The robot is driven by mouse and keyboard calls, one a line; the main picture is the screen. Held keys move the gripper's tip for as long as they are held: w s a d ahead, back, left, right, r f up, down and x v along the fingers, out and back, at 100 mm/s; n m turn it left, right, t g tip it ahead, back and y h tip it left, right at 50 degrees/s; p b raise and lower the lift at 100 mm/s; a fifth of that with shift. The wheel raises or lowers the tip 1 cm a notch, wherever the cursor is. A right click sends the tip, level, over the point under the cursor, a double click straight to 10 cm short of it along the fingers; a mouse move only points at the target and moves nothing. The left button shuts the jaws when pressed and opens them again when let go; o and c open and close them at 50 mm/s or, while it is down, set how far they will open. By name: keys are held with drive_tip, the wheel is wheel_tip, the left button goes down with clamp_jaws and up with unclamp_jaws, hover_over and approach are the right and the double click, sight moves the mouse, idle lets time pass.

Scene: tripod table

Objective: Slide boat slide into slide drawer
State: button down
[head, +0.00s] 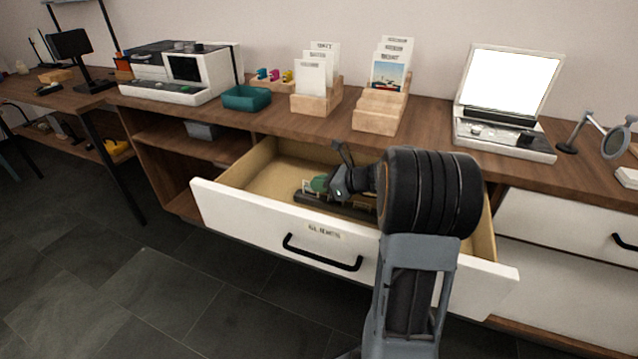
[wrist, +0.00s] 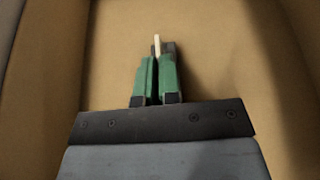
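The slide drawer (head: 240,225), white-fronted with a "SLIDES" label and black handle, is pulled open. My gripper (head: 318,184) reaches into it above a long dark rack (head: 310,200). In the wrist view my green fingers (wrist: 157,80) are nearly together, with a thin pale slide (wrist: 157,44) seen edge-on between their tips. Its picture does not show, so I cannot tell whether it is the boat slide. A small pale piece (head: 363,200) shows by the rack, partly hidden by my arm. I cannot tell whether the held slide touches the rack.
On the counter, a wooden holder (head: 376,121) has cards, one with a boat-like picture (head: 387,76). Another card holder (head: 316,103), a teal tray (head: 246,97), a white machine (head: 200,70) and a lit light box (head: 508,85) stand there. The drawer's left part is empty.

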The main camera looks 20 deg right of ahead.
drive_tip(key=c, duration=1.2)
unclamp_jaws()
drive_tip(key=shift+c, duration=0.2)
drive_tip(key=p+v, duration=0.4)
drive_tip(key=v, duration=0.9)
drive_tip(key=shift+s+d+r+p, duration=0.25)
drive_tip(key=shift+p, duration=0.15)
drive_tip(key=shift+r, duration=0.1)
wheel_tip(320, 180, up, 9)
drive_tip(key=p, duration=0.9)
